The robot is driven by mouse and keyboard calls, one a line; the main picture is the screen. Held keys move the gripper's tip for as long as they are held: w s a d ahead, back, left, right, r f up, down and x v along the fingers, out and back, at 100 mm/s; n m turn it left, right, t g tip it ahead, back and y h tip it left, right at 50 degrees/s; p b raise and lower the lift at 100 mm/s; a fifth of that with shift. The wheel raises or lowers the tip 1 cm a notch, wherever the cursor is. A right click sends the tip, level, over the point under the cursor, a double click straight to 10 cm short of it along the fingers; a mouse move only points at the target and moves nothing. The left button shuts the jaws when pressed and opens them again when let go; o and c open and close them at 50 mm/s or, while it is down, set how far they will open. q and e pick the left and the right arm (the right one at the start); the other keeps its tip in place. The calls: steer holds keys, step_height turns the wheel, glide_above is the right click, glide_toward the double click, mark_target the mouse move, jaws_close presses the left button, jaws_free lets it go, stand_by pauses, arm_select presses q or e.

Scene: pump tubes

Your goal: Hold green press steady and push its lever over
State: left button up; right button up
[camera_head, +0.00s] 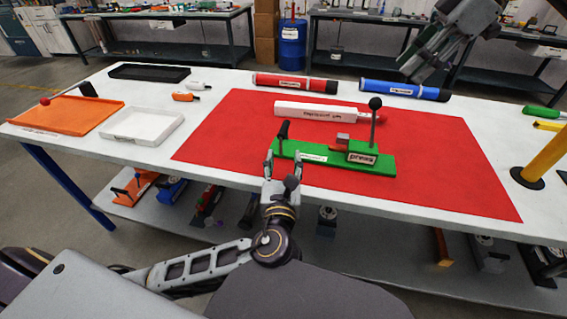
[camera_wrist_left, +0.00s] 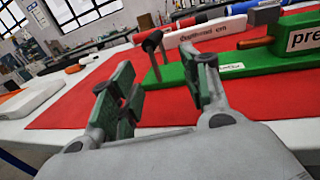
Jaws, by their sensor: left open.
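The green press (camera_head: 375,172) stands on the red mat, with a label on its block. Its upright lever with a black ball knob (camera_head: 375,103) rises at the right end. A black handle (camera_head: 283,131) stands at its left end. My left gripper (camera_head: 284,165) is open at the near side of that left end. In the left wrist view, the black handle (camera_wrist_left: 152,42) shows beyond the gap between the open fingers (camera_wrist_left: 160,92), not gripped. The press base (camera_wrist_left: 225,68) shows there too. My right gripper (camera_head: 413,70) is raised at the upper right, away from the press; its jaw opening is unclear.
A white labelled box (camera_head: 305,111) with a red end lies behind the press on the red mat (camera_head: 440,190). Red (camera_head: 292,82) and blue (camera_head: 402,90) tubes lie at the table's back. Orange (camera_head: 65,116) and white (camera_head: 142,126) trays are left; a yellow post (camera_head: 545,158) stands right.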

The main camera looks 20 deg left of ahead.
mark_target(286, 130)
arm_select(q)
steer(key=shift+x, duration=6.95)
